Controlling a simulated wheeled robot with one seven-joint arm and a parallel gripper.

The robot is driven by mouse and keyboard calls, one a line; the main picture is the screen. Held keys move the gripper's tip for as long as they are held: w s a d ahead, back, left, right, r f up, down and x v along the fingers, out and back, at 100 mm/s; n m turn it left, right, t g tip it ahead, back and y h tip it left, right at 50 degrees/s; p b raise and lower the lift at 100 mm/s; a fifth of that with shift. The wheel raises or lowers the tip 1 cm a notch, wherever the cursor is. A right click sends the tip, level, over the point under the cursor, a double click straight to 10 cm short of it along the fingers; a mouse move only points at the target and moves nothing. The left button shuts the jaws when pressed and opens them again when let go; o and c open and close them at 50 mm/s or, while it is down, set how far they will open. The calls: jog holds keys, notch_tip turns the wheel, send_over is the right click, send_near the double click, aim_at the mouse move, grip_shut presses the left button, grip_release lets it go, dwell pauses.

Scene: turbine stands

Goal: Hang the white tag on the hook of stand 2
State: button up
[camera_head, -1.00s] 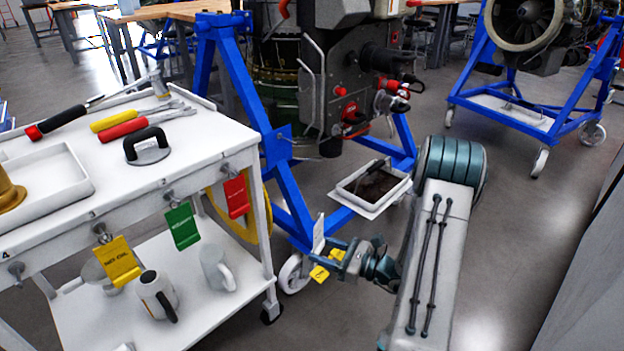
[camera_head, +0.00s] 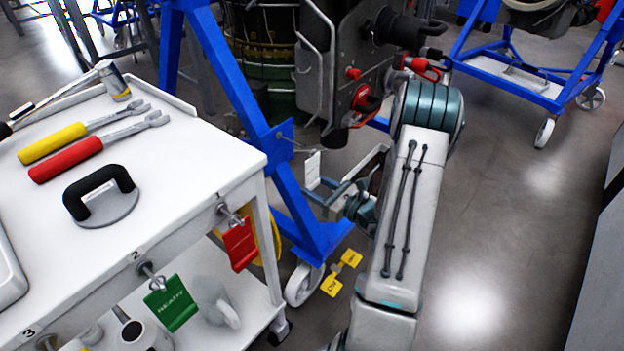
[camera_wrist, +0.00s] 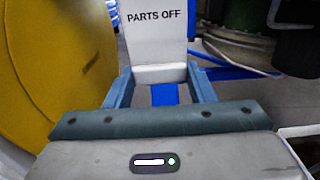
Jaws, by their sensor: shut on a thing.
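The white tag (camera_head: 313,170) is in my gripper (camera_head: 324,190), upright beside the near blue stand's frame. In the wrist view my gripper (camera_wrist: 160,80) is shut on the lower part of the white tag (camera_wrist: 155,45), which reads "PARTS OFF". The near blue stand (camera_head: 287,190) carries a large engine. A small peg sticks out of its plate (camera_head: 281,138), left of and above the tag, apart from it. Another blue stand (camera_head: 530,90) stands at the back right. I cannot tell which stand is number 2.
A white cart (camera_head: 190,180) with tools on top is at left. A red tag (camera_head: 239,244) and a green tag (camera_head: 172,303) hang from its pegs. Yellow tags (camera_head: 332,286) appear to lie on the floor by the stand's caster (camera_head: 303,285). Open floor is at right.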

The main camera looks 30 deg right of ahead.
jog(key=shift+x, duration=2.2)
jog(key=shift+w+a, duration=0.1)
jog(key=shift+w, duration=0.1)
jog(key=o, duration=1.6)
jog(key=shift+s, duration=0.1)
jog(key=shift+v, duration=3.45)
